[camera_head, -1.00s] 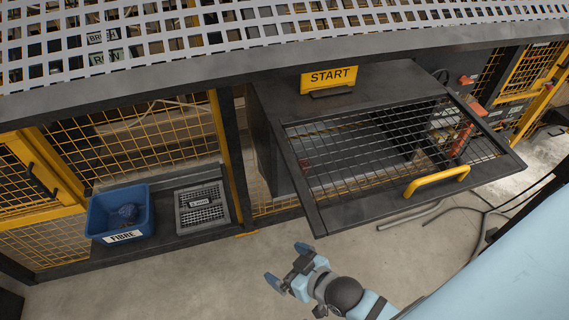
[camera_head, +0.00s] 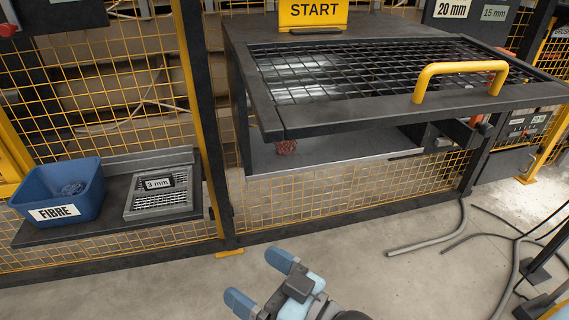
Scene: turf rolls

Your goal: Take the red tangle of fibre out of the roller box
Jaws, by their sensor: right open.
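The red tangle of fibre (camera_head: 285,146) lies inside the roller box, seen through the gap below the mesh guard, near its front left. The roller box (camera_head: 237,92) is a dark cabinet with a grey floor. Its mesh guard (camera_head: 395,108), with a yellow handle (camera_head: 460,68), sticks out over the front and hides much of the inside. My right gripper (camera_head: 258,279) is open and empty, low in front of the box, well apart from the tangle. My left gripper is out of view.
A blue bin (camera_head: 87,204) marked FIBRE, with a bluish tangle in it, stands on a shelf at left beside a grey screen (camera_head: 161,200) marked 3 mm. A yellow START sign (camera_head: 313,13) stands on top. Hoses (camera_head: 430,238) lie on the floor at right.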

